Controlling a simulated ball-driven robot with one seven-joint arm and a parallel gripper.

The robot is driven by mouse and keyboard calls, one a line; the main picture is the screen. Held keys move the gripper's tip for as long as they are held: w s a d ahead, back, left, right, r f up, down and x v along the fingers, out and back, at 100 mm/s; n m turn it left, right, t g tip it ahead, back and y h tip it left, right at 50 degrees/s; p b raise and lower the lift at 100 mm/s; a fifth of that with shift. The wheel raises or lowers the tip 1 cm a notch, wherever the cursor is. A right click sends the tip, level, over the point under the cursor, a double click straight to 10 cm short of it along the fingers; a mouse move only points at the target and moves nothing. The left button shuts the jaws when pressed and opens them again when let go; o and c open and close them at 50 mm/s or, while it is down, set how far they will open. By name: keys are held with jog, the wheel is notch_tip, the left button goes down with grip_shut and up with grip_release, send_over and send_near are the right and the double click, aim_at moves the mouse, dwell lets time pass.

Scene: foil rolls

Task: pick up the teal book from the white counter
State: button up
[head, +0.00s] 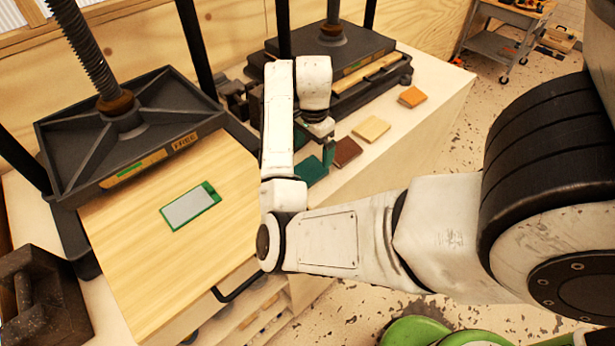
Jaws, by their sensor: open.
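The teal book (311,170) lies on the white counter (436,95), beside a brown book. My white arm covers its left part. My gripper (322,150) points down just above and behind the teal book, small and partly hidden by my arm. It holds nothing that I can see. The gap between its fingers and the book is too small to judge.
A brown book (346,152), a tan book (371,128) and an orange book (412,96) lie in a row on the counter. Two dark screw presses stand behind and left. A green-framed panel (190,207) lies on the wooden board (135,245). A grey cart (497,45) stands beyond.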

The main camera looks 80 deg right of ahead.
aim_at(313, 168)
jog(key=shift+s+a+f+b, duration=0.15)
jog(key=shift+f+b, duration=0.2)
jog(key=shift+f, duration=1.2)
jog(key=shift+w+a+f+b, duration=0.1)
jog(key=shift+f+b, duration=0.25)
jog(key=shift+f, duration=1.15)
jog(key=c, duration=1.1)
jog(key=shift+r, duration=0.1)
